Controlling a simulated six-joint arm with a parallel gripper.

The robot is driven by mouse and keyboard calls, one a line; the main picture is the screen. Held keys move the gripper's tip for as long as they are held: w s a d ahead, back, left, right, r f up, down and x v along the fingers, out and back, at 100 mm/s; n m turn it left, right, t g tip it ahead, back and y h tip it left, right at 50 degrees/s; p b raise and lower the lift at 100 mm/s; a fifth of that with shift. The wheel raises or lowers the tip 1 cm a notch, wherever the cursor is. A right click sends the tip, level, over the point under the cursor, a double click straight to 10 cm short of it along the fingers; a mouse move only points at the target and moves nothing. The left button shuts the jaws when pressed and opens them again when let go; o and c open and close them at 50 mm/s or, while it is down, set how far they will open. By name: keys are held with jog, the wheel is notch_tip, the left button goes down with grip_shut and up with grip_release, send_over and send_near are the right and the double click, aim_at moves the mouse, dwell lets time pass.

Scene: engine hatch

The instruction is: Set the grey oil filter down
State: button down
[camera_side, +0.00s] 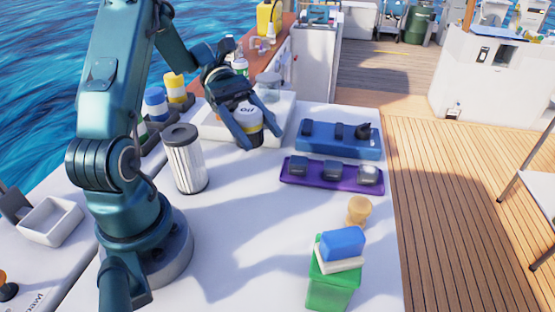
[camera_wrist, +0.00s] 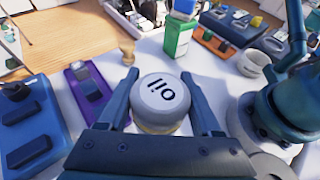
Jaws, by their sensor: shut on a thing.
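The grey oil filter (camera_side: 246,119) is a short, rounded canister with a pale top marked "oil", a yellowish band and a dark lower part in the side view. My gripper (camera_side: 259,134) is shut on it, one finger on each side, with the fingers reaching down from the upper left. In the wrist view my gripper (camera_wrist: 162,76) has the filter (camera_wrist: 160,98) between its fingers, its lettered top facing the camera. The filter is over the back part of the white top (camera_side: 260,200). Whether its base touches the surface I cannot tell.
A white pleated filter (camera_side: 185,163) stands to the left. A shallow white tray (camera_side: 215,128) lies behind. A blue holder (camera_side: 340,140) and a purple holder (camera_side: 332,174) are to the right. A wooden knob (camera_side: 358,210) and green box (camera_side: 332,287) stand at front right. The middle is clear.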

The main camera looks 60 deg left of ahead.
jog(key=s+d+f+m+g+y, duration=0.2)
jog(key=s+d+m+g+y, duration=0.4)
jog(key=s+m+g+y, duration=0.8)
jog(key=w+a+r+m+t+y, duration=0.1)
jog(key=w+a+m+t+y, duration=0.35)
jog(key=m, duration=0.55)
jog(key=w+a+r+m+t+y, duration=0.15)
jog(key=w+m+t+y, duration=0.25)
jog(key=m+t+y, duration=0.5)
jog(key=w+d+r+m+t+h, duration=0.4)
jog(key=w+r+m+t+h, duration=0.4)
jog(key=w+m+t, duration=0.6)
jog(key=s+a+f+n+g+y, duration=0.35)
jog(key=a+f+n+g, duration=0.2)
jog(key=a+g, duration=0.2)
jog(key=s+a+f+n+g+y, duration=0.2)
jog(key=a+f+n+g+y, duration=0.2)
jog(key=a+n+g, duration=0.3)
jog(key=shift+m+g, duration=0.55)
jog(key=shift+g, duration=0.15)
jog(key=f, duration=0.3)
jog(key=d+f, duration=0.1)
jog(key=f, duration=0.5)
jog(key=shift+s+d+f, duration=0.15)
jog(key=shift+d+f, duration=0.05)
jog(key=shift+f, duration=0.05)
